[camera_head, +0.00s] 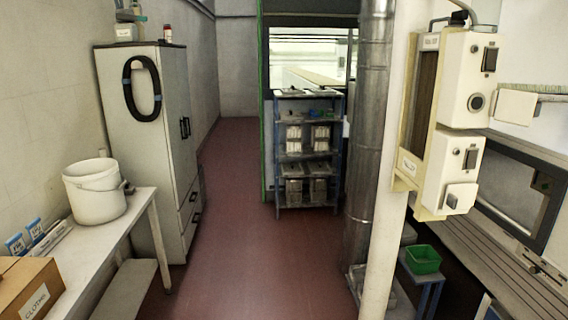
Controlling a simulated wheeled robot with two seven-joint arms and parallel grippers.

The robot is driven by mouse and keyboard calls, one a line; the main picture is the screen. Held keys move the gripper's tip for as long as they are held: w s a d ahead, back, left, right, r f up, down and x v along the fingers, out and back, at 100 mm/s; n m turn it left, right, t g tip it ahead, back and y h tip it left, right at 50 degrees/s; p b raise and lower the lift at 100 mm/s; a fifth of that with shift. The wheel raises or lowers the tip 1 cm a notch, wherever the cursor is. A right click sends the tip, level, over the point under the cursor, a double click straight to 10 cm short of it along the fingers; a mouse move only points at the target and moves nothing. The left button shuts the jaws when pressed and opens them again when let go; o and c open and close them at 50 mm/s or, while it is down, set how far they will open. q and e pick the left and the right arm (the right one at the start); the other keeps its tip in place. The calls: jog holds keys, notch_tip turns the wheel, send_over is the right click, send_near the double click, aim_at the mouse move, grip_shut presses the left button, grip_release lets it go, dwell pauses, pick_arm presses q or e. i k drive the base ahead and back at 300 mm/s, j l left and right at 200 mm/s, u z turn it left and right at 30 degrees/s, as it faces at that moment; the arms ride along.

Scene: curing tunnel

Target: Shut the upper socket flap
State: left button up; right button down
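The upper control box (466,76) is a cream housing on a post at the right, with a dark switch (490,59) and a round dark socket (476,102). The upper socket flap (516,107) is a pale square plate that stands open, swung out to the right, so the socket is uncovered. Below it is the lower box (440,170) with its own dark switch (471,159). The lower flap (461,197) lies over its socket, apparently shut. Neither of my grippers is in view.
A metal duct (370,130) and a pale post (385,250) stand left of the boxes. A low stand with a green bin (422,259) is below them. A dark-framed window (515,190) is to the right. The red floor (250,260) is clear in the middle.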

aim_at(519, 108)
jog(key=z, duration=2.1)
jog(key=l, duration=0.3)
jog(key=i+l, duration=0.1)
jog(key=l, duration=0.2)
